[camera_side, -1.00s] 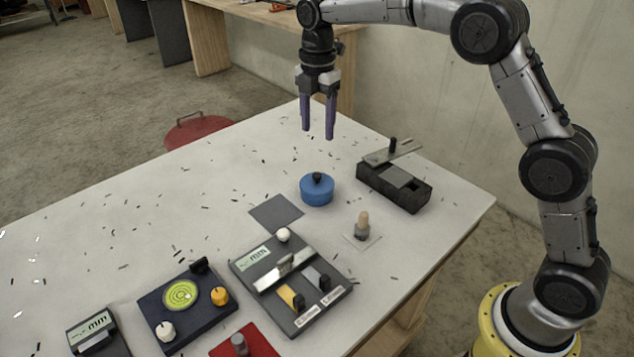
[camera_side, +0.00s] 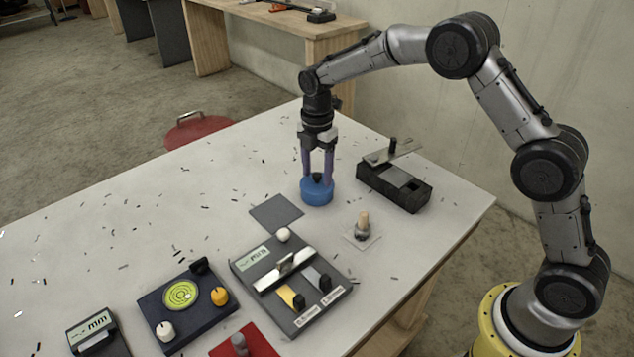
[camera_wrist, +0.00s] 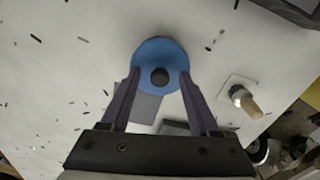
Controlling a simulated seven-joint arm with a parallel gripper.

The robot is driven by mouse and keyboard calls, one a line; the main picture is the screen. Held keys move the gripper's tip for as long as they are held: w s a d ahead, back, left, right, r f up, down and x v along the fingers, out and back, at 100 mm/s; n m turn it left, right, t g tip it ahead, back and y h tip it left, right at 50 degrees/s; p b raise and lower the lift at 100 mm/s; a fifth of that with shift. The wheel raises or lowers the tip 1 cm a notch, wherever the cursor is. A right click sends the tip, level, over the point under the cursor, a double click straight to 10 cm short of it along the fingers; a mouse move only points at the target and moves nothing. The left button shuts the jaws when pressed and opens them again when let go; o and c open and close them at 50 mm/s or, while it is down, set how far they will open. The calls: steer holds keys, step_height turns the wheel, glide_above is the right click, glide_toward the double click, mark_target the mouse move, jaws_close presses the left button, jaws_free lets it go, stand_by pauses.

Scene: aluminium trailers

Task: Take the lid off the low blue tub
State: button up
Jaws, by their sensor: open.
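The low blue tub (camera_side: 317,194) stands on the white table, its lid on, with a dark round knob (camera_side: 317,178) on top. In the wrist view the blue lid (camera_wrist: 160,50) is seen from above, with the black knob (camera_wrist: 159,76) between my fingers. My gripper (camera_side: 317,180) points straight down over the tub. Its two purple fingers are open, one on each side of the knob, with tips at about lid height. A gap shows between the knob and each finger. Whether the tips touch the lid I cannot tell.
A black block with a metal slide (camera_side: 395,185) stands close on the right. A grey square mat (camera_side: 276,212) lies left of the tub. A small peg on a white plate (camera_side: 362,228) stands in front. Instrument panels (camera_side: 291,283) fill the near table; dark slivers are scattered about.

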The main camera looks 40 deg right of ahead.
jaws_close()
stand_by(0.3)
stand_by(0.3)
